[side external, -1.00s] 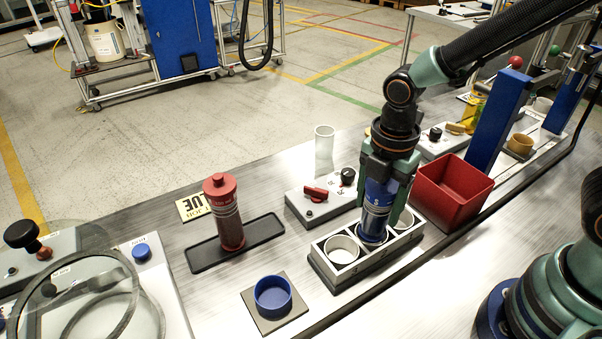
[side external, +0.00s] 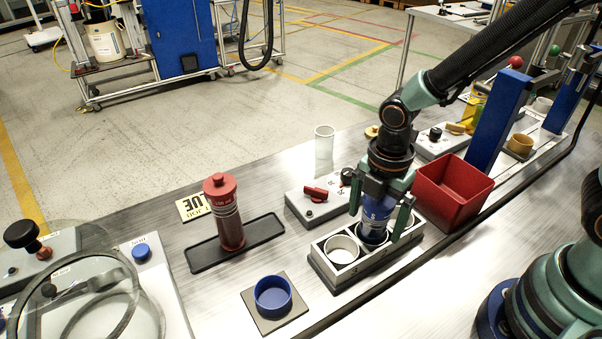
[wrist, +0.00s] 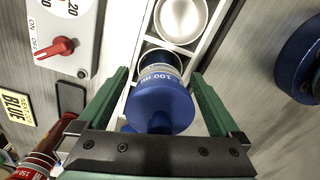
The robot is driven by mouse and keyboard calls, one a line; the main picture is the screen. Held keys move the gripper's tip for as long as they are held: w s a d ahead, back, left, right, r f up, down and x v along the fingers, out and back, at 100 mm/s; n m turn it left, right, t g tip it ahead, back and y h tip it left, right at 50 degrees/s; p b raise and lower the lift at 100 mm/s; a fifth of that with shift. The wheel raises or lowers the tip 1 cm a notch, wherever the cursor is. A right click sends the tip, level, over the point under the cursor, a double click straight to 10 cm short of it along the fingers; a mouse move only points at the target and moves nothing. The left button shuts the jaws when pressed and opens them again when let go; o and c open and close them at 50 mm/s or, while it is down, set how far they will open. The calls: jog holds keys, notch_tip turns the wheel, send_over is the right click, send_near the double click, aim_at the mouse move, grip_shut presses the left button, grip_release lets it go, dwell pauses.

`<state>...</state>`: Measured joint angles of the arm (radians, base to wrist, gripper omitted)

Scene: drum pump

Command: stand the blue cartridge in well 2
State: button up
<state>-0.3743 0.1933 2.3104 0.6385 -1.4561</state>
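The blue cartridge (side external: 377,213) stands roughly upright in the middle well of the grey rack (side external: 335,277). Its lower end is inside the well. Its blue cap (wrist: 160,103) faces the camera in the wrist view. My gripper (side external: 379,217) is open around the cartridge, one green finger on each side. The wrist view shows gaps between the fingers (wrist: 163,92) and the cap. The near-left well (side external: 341,248) is empty. The far-right well is partly hidden behind my finger. I cannot read any well numbers.
A red cartridge (side external: 226,214) stands on a black tray (side external: 262,231). A blue cup (side external: 272,294) sits on a square plate in front. A red bin (side external: 452,194) is close right of the rack. A switch box with a red knob (side external: 316,193) is behind it.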

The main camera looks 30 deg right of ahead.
jog(key=shift+r, duration=0.1)
notch_tip(320, 180, up, 11)
jog(key=shift+r, duration=0.5)
jog(key=shift+d+r, duration=0.15)
jog(key=shift+r, duration=0.1)
jog(key=d+r+m+t, duration=0.2)
jog(key=d+m, duration=0.3)
jog(key=m, duration=0.5)
jog(key=d+r+m+t, duration=0.3)
jog(key=d+m, duration=0.3)
jog(key=m, duration=0.5)
jog(key=shift+s+r+t, duration=0.2)
jog(key=shift+s+t, duration=0.05)
jog(key=shift+t, duration=0.05)
